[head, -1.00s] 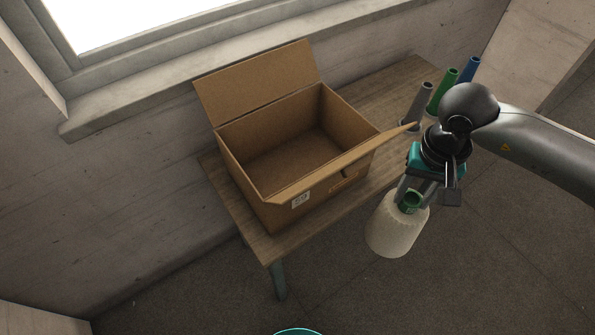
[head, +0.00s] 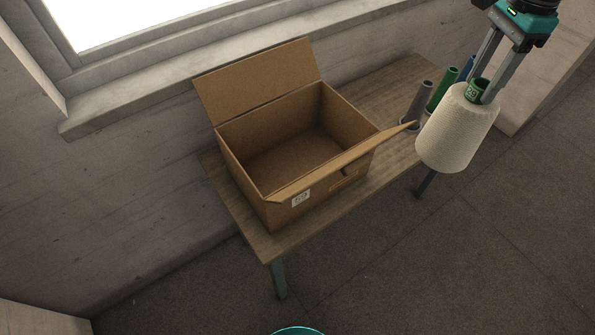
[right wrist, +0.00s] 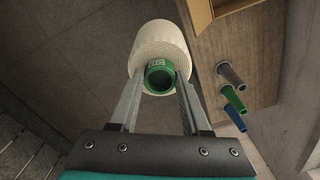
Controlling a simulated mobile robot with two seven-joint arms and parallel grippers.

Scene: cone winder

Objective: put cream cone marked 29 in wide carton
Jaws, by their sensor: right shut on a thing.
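The cream cone (head: 457,131) hangs below my right gripper (head: 480,92), clear of the bench at its right end. Its green tube end carries a white label, too small to read surely. The right gripper is shut on this tube end; the right wrist view shows the cone (right wrist: 160,45) between the fingers (right wrist: 158,80). The wide carton (head: 245,180) stands open and empty-looking on the bench, left of the cone. Its back flap is up and its front flap leans outward. My left gripper is not in view.
The wooden bench (head: 330,217) stands along the wall under a window. Grey (head: 418,102), green (head: 442,90) and blue (head: 468,68) tubes stand at its right end, close behind the cone. A teal rim (head: 298,331) shows at the bottom edge. The floor right of the bench is clear.

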